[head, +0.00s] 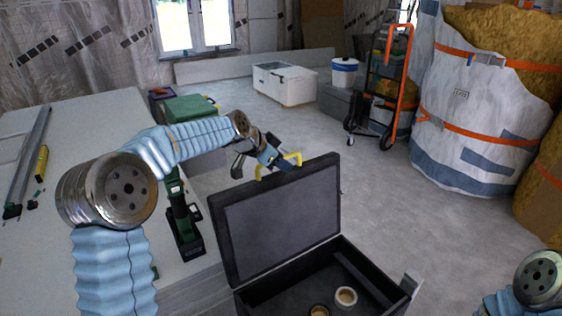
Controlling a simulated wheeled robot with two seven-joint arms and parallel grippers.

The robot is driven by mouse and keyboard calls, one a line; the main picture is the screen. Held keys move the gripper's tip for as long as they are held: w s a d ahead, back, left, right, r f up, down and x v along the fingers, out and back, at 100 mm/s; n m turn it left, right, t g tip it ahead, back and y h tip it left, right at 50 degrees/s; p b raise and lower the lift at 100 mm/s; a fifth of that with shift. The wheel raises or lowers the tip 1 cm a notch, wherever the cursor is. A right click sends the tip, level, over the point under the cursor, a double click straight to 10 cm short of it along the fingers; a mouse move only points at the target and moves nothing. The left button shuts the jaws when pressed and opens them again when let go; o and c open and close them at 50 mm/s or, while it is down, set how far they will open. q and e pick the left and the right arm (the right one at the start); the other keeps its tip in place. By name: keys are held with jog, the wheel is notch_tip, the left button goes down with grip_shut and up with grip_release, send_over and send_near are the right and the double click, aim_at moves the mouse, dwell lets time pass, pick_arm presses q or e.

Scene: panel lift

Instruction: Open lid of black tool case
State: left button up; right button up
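The black tool case (378,260) is in the lower middle of the head view. Its lid (283,218) stands raised, close to upright, with its grey inner face toward me. A yellow handle (293,158) shows at the lid's top edge. My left gripper (279,163) is at that top edge beside the yellow handle; its fingertips are partly hidden by the lid, and I cannot tell whether it grips. Two tape rolls (346,296) lie in the case. My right arm shows only at the lower right corner; its gripper is out of view.
A pale work table (90,130) fills the left, with a green case (190,109) and a green-black power tool (185,225) on it. A hand truck (390,85) and big white insulation bags (470,110) stand at the back right. The floor right of the case is clear.

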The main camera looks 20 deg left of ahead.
pick_arm(q)
jog(key=b+v, duration=0.1)
jog(key=v, duration=1.2)
jog(key=shift+s, duration=0.2)
jog(key=shift+r, duration=0.1)
